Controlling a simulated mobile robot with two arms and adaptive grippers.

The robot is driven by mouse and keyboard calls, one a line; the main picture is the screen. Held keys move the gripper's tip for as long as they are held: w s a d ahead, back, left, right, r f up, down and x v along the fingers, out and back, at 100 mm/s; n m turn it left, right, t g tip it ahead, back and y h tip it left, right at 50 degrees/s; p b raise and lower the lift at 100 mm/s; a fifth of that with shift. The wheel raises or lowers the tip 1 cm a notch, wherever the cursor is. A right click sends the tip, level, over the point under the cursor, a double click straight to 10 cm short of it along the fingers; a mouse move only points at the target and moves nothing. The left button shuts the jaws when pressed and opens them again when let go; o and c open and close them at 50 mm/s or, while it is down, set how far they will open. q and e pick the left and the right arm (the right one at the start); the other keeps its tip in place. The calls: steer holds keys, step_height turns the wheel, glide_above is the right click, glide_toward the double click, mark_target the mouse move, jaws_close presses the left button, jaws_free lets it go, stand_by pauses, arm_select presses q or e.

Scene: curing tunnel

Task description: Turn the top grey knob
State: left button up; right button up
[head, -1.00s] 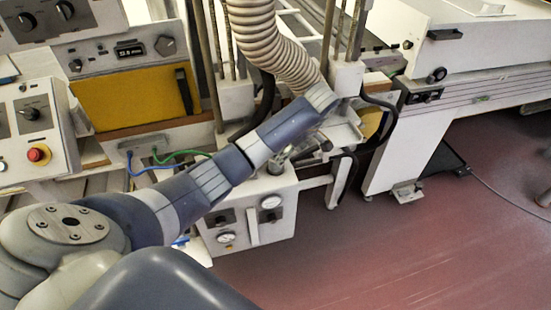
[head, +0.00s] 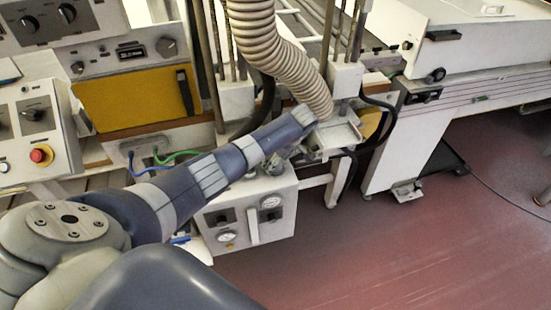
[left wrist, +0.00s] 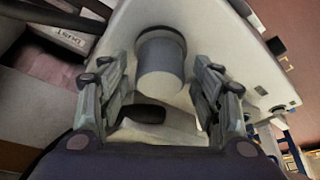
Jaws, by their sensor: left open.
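A grey cylindrical knob (left wrist: 160,66) with a dark collar stands out from a white panel in the left wrist view. My left gripper (left wrist: 165,92) is open, with one finger on each side of the knob and gaps between fingers and knob. In the head view my left gripper (head: 277,163) is small and partly hidden by its arm, at the top of a white box with gauges (head: 283,232). I cannot clearly make out the knob there. My right gripper is not in view.
A ribbed hose (head: 262,45) hangs just above my left wrist. A white metal tray (head: 338,136) and a black cable (head: 350,178) are close on the right. A dark lever-like part (left wrist: 143,113) lies below the knob. Open red floor (head: 430,240) is at the right.

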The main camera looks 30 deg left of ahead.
arm_select(q)
steer(key=c, duration=1.1)
steer(key=shift+o, duration=0.2)
steer(key=m+p, duration=0.2)
steer(key=shift+s+r+t+p, duration=0.1)
steer(key=shift+r+t+p, duration=0.05)
steer(key=shift+t+p, duration=0.25)
steer(key=m+t+p, duration=0.1)
steer(key=m+p, duration=0.1)
steer(key=shift+m+h, duration=0.3)
steer(key=shift+h, duration=0.1)
steer(key=m+t+p, duration=0.1)
steer(key=m+p, duration=0.1)
steer(key=m, duration=0.1)
steer(key=shift+h+p, duration=0.3)
steer(key=shift+h, duration=0.1)
steer(key=shift+f+m+t+h+p, duration=0.2)
steer(key=shift+m+t+h+p, duration=0.25)
steer(key=shift+m, duration=1.15)
